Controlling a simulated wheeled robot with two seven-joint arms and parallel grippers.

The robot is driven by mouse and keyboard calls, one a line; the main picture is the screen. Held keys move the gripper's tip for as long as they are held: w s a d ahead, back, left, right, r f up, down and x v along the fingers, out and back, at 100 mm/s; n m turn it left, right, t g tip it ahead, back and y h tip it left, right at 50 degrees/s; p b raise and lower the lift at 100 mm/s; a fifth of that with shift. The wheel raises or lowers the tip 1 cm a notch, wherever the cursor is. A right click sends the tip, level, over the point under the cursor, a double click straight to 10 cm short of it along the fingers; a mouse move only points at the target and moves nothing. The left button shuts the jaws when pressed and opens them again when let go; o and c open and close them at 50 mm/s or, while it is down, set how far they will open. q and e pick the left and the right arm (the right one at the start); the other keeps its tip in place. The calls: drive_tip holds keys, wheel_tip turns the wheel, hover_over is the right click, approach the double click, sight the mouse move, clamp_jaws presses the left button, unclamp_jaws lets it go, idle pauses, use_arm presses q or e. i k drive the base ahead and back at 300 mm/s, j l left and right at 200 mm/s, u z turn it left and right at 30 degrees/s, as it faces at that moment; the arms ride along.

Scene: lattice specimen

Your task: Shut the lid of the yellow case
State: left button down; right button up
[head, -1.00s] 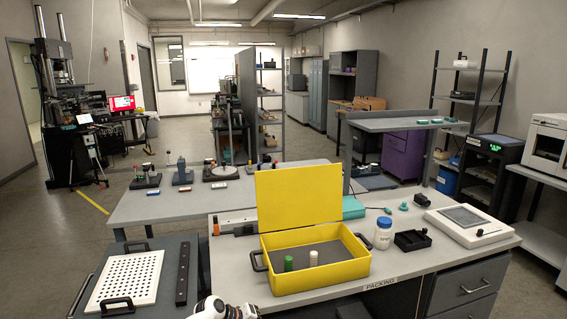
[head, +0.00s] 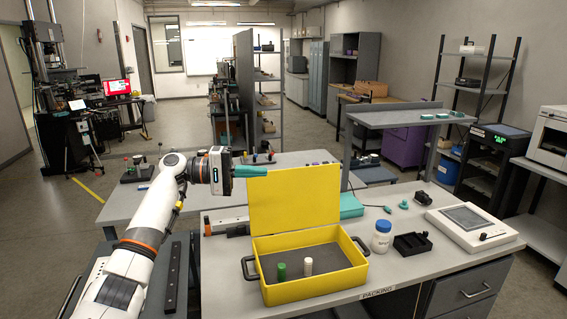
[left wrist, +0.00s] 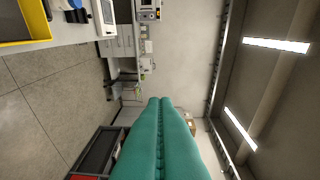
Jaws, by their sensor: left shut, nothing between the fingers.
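The yellow case (head: 310,292) stands on the packing bench with its lid (head: 293,199) open and upright at the back. A green cylinder (head: 281,271) and a white cylinder (head: 308,266) stand inside on the grey floor of the case. My left gripper (head: 262,171) is raised at the lid's upper left corner, its teal fingers together and pointing right. I cannot tell if it touches the lid. In the left wrist view the teal fingers (left wrist: 160,130) are closed with nothing between them, and a yellow edge (left wrist: 25,42) shows at the upper left. My right gripper is not in view.
On the bench (head: 400,275), right of the case, are a white jar (head: 381,237), a black tray (head: 412,244) and a white device with a screen (head: 470,226). A teal box (head: 351,205) sits behind the lid. A raised shelf (head: 410,117) stands further back.

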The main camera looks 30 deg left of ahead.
sight(289, 200)
drive_tip(key=i+j, duration=1.25)
drive_tip(key=j, duration=0.2)
